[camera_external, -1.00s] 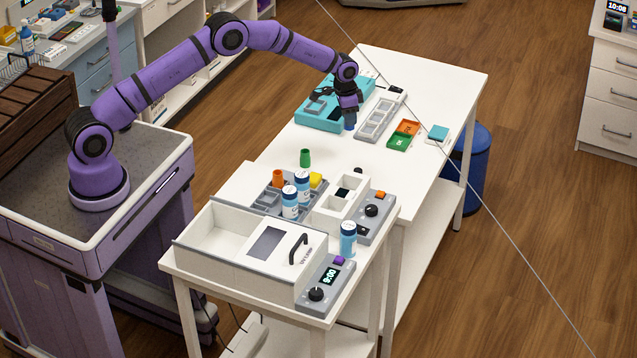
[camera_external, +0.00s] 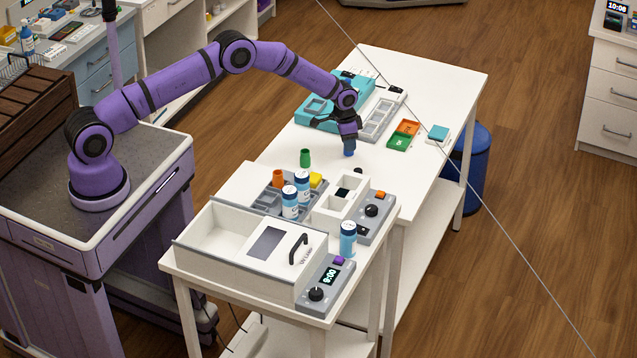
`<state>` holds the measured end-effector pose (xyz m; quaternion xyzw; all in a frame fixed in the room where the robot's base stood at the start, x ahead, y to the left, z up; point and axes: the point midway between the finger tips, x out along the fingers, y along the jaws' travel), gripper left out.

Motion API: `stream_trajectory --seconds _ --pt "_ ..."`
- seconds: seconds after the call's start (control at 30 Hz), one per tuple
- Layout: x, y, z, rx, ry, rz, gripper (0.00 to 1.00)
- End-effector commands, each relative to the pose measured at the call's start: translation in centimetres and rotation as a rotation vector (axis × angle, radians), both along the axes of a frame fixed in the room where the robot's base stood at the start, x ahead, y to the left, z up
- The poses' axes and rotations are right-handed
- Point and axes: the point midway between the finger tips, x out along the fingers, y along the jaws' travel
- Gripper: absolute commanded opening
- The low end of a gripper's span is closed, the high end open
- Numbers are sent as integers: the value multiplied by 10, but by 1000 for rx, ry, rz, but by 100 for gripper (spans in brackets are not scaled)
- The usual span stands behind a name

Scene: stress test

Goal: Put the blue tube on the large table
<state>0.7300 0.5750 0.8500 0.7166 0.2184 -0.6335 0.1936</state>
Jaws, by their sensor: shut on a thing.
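The blue tube (camera_external: 349,149) is in my gripper (camera_external: 348,137), which is shut on its upper part and points down. The tube hangs upright over the middle of the large white table (camera_external: 440,95). I cannot tell whether its lower end touches the tabletop. A green tube (camera_external: 305,158) stands on the white surface to the left of the blue one. An orange tube (camera_external: 278,178) stands in a grey rack (camera_external: 268,198) on the nearer table.
A teal case (camera_external: 318,113) and a grey tray (camera_external: 381,118) lie behind my gripper. Orange and green trays (camera_external: 403,135) lie to its right. Blue-and-white bottles (camera_external: 290,202) stand nearer.

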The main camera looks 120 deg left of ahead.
Motion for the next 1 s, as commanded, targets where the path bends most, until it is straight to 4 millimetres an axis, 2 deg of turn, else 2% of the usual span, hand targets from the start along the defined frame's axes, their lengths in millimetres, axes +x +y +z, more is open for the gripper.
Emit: stream_trajectory --seconds 0.17,0.2,0.3,0.67,0.77,1.0 --pt "0 0 -3 -1 1 0 10" --pt "0 0 -3 -1 1 0 37" --pt "0 0 -3 -1 1 0 58" --pt "0 0 2 0 0 0 58" --pt "-1 -1 13 -1 1 0 58" --pt "-6 -4 61 1 -2 1 58"
